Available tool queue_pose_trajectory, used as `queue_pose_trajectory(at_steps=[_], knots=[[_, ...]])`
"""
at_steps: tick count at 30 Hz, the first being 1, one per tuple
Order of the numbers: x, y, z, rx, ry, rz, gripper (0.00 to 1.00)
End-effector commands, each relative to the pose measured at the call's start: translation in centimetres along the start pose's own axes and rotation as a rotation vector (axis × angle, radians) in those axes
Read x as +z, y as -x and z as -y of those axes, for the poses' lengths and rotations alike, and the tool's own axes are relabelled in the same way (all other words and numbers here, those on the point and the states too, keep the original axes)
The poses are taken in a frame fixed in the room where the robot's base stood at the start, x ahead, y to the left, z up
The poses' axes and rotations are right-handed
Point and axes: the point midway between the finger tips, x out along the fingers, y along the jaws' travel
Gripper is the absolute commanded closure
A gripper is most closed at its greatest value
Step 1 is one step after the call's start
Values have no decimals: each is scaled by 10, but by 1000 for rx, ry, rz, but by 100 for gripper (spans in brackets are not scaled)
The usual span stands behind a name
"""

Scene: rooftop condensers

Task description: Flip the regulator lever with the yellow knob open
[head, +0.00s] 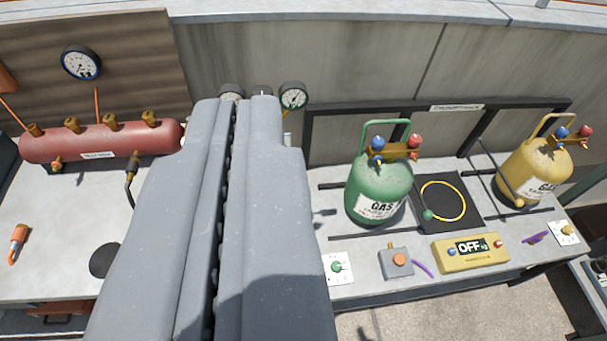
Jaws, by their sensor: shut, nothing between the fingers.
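My gripper (250,101) fills the middle of the head view, its two grey fingers shut together with nothing held. It is left of the green gas cylinder (368,185) and well left of the yellow gas cylinder (528,165), touching neither. A small yellow knob (519,203) shows at the lower left of the yellow cylinder; its lever is too small to make out clearly. A brass regulator bar (567,142) with blue and red caps sits on top of that cylinder. A green knob (428,214) shows beside the green cylinder.
A yellow box reading OFF (470,251) and a grey button box (397,262) lie along the bench front. A black mat (463,215) with a yellow ring is between the cylinders. A red tank (95,143) is left. My gripper hides the bench middle.

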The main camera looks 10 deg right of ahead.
Motion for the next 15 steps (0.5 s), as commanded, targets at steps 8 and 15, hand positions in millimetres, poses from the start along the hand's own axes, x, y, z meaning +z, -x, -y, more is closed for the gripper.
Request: queue_pose_trajectory(at_steps=[8,15], knots=[[53,-105,-2,82,91,-8,100],[117,-189,-10,133,180,-16,100]])
